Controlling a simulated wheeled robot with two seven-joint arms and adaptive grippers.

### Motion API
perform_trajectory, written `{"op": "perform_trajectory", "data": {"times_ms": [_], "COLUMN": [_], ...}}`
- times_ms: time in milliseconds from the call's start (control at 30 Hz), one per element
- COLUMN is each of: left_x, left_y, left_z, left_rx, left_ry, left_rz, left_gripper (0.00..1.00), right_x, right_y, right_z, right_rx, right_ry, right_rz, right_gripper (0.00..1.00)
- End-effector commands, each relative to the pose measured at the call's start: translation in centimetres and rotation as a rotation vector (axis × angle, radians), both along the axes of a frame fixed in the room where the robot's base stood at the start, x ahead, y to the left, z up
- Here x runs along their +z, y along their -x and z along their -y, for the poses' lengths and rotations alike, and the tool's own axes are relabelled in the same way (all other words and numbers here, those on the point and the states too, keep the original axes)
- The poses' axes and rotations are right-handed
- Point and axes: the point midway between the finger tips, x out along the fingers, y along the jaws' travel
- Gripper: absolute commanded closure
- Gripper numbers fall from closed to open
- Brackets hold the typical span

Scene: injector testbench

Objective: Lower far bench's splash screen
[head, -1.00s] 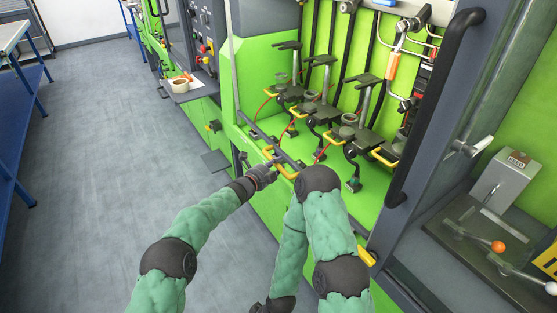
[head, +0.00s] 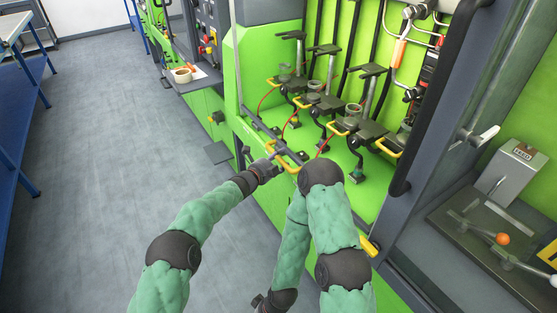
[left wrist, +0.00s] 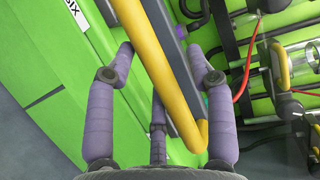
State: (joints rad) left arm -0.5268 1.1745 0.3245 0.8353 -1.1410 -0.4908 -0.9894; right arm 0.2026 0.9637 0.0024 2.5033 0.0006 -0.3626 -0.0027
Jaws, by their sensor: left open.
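The splash screen shows at the green bench as a dark grey rail (head: 258,123) with a yellow handle (head: 290,163) on its outer side. I cannot make out a clear panel. My left gripper (head: 273,166) is at this handle. In the left wrist view the yellow handle (left wrist: 165,75) runs lengthwise between the spread purple-grey fingers of the left gripper (left wrist: 160,50). The fingers are open and straddle the bar; I cannot tell whether any touches it. My right gripper (head: 260,301) hangs low at the bottom edge, mostly out of sight, its fingers unclear.
Inside the bench stand several dark clamp stations with yellow handles (head: 338,129). A dark upright grab bar (head: 437,95) and a grey frame stand to the right. A roll of tape (head: 183,75) lies on a side shelf. The grey floor (head: 110,150) at left is clear up to a blue table.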

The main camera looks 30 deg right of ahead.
Motion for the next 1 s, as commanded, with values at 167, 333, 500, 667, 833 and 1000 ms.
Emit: {"op": "perform_trajectory", "data": {"times_ms": [167, 333, 500, 667, 833, 1000], "left_x": [0.0, 0.3, 0.6, 1.0, 1.4, 1.8], "left_y": [0.1, 0.6, 1.5, 2.3, 3.3, 4.3], "left_z": [-0.2, -1.3, -2.9, -4.7, -6.6, -8.5], "left_rx": [-0.001, 0.0, 0.001, 0.001, 0.001, 0.001], "left_ry": [0.0, 0.001, 0.0, 0.0, 0.0, 0.0], "left_rz": [-0.002, -0.002, -0.002, -0.002, -0.001, -0.001], "left_gripper": [0.46, 0.46, 0.46, 0.46, 0.46, 0.46], "right_x": [0.0, 0.0, 0.0, 0.0, 0.0, 0.0], "right_y": [0.0, 0.0, 0.0, 0.0, 0.0, 0.0], "right_z": [0.0, 0.0, 0.0, 0.0, 0.0, 0.0], "right_rx": [0.0, 0.0, 0.0, 0.0, 0.0, 0.0], "right_ry": [0.0, 0.0, 0.0, 0.0, 0.0, 0.0], "right_rz": [0.0, 0.0, 0.0, 0.0, 0.0, 0.0], "right_gripper": [0.52, 0.52, 0.52, 0.52, 0.52, 0.52]}}
